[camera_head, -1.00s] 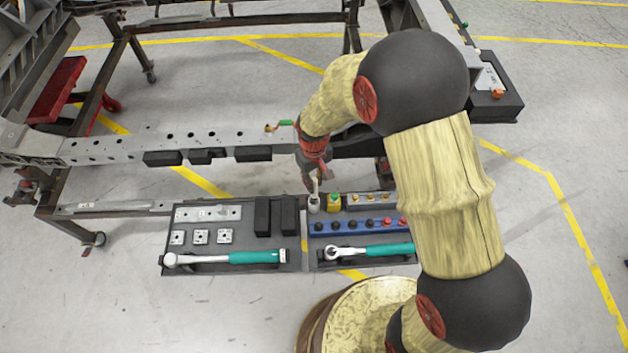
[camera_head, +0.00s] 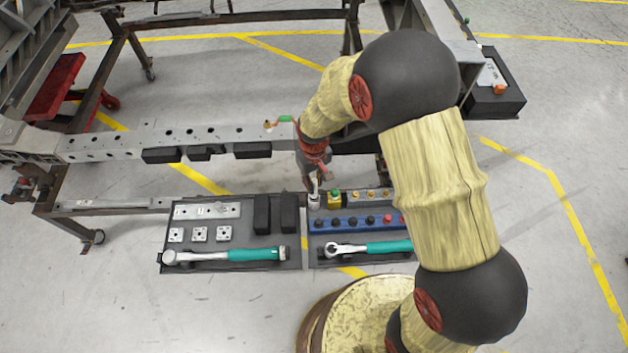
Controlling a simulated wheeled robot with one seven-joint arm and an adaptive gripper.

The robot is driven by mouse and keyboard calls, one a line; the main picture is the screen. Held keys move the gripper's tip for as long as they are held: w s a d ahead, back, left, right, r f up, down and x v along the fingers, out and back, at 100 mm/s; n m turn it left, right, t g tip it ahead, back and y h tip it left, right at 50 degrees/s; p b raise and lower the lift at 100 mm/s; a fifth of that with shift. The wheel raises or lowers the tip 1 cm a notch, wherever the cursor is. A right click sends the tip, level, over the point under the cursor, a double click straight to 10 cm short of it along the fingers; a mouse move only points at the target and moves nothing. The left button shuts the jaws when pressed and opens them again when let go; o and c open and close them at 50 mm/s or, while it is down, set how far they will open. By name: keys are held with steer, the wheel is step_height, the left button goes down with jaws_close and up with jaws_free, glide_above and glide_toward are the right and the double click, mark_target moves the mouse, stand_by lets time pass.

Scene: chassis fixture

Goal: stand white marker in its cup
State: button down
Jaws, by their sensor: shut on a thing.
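The white marker (camera_head: 315,186) is upright or nearly so, just under my gripper (camera_head: 315,182), which is shut on it. Its lower end is at the mouth of the small pale cup (camera_head: 314,202) at the tray's back edge. I cannot tell how deep the marker is in the cup. My gripper's fingers are small and partly hidden by my wrist.
A yellow holder (camera_head: 334,199) stands close to the cup's right. A blue rack (camera_head: 358,223) and a green-handled ratchet (camera_head: 368,249) lie in front. Black blocks (camera_head: 262,214) stand to the left. The perforated beam (camera_head: 200,138) runs behind, near my wrist.

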steer(key=shift+f+b, duration=0.75)
steer(key=shift+f, duration=1)
steer(key=c, duration=1.6)
jaws_free()
step_height(320, 180, up, 9)
steer(key=p, duration=0.6)
steer(key=shift+r+p, duration=0.1)
steer(key=shift+p, duration=0.3)
